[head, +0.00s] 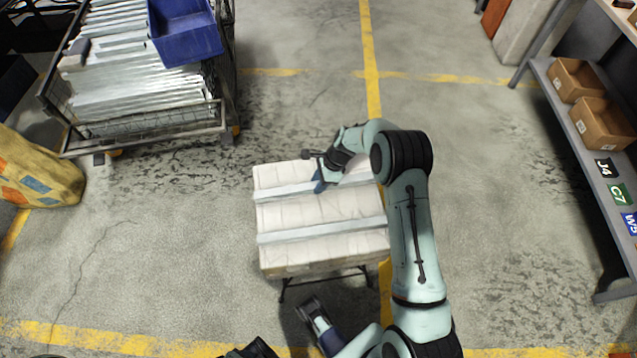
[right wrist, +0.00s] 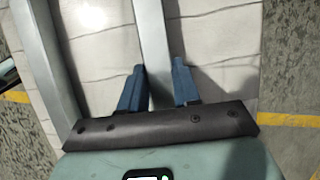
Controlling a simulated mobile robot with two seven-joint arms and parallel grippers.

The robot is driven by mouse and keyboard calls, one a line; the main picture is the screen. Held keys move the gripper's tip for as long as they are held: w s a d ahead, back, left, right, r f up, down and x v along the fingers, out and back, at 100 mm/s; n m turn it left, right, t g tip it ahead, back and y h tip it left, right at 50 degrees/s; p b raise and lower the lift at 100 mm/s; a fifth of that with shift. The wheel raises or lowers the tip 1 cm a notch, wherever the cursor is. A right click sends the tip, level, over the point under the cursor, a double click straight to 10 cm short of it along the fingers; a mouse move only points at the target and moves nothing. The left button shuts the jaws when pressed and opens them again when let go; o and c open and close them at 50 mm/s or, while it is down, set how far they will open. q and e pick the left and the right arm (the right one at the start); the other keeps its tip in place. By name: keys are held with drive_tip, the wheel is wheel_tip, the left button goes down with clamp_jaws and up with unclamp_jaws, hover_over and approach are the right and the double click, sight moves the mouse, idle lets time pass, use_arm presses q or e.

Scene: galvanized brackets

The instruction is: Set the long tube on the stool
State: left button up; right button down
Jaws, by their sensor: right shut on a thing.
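The stool (head: 320,213) has a pale, white, padded-looking top on thin dark legs. Two silver-grey bars lie across its top in the head view. The far one is the long tube (head: 285,191); my right gripper (head: 319,181) reaches down over it. In the right wrist view the tube (right wrist: 150,35) passes between the blue fingers of the right gripper (right wrist: 157,82), which is shut on it. The tube appears to lie along the white top; exact contact is hard to tell. My left gripper (head: 308,308) is near the stool's front edge, its fingers unclear.
The second silver bar (head: 320,230) lies nearer on the stool, roughly parallel. A wire cart (head: 150,128) with metal lengths and a blue bin (head: 185,30) stands at upper left. A yellow sack (head: 40,170) is at left. Shelving with cardboard boxes (head: 603,122) is at right.

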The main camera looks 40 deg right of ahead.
use_arm(q)
drive_tip(key=shift+f, duration=0.1)
use_arm(e)
drive_tip(key=shift+f, duration=0.15)
drive_tip(key=c, duration=1.2)
unclamp_jaws()
drive_tip(key=shift+f, duration=0.1)
drive_tip(key=o, duration=0.4)
use_arm(q)
drive_tip(key=shift+w+a, duration=0.1)
use_arm(e)
drive_tip(key=shift+r, duration=0.2)
use_arm(q)
drive_tip(key=s+r+p, duration=0.1)
drive_tip(key=s+d+r+p, duration=0.1)
drive_tip(key=shift+s+r+g, duration=0.25)
drive_tip(key=shift+s+g, duration=0.1)
drive_tip(key=shift+g, duration=0.05)
use_arm(e)
drive_tip(key=v, duration=1.2)
drive_tip(key=shift+f, duration=0.1)
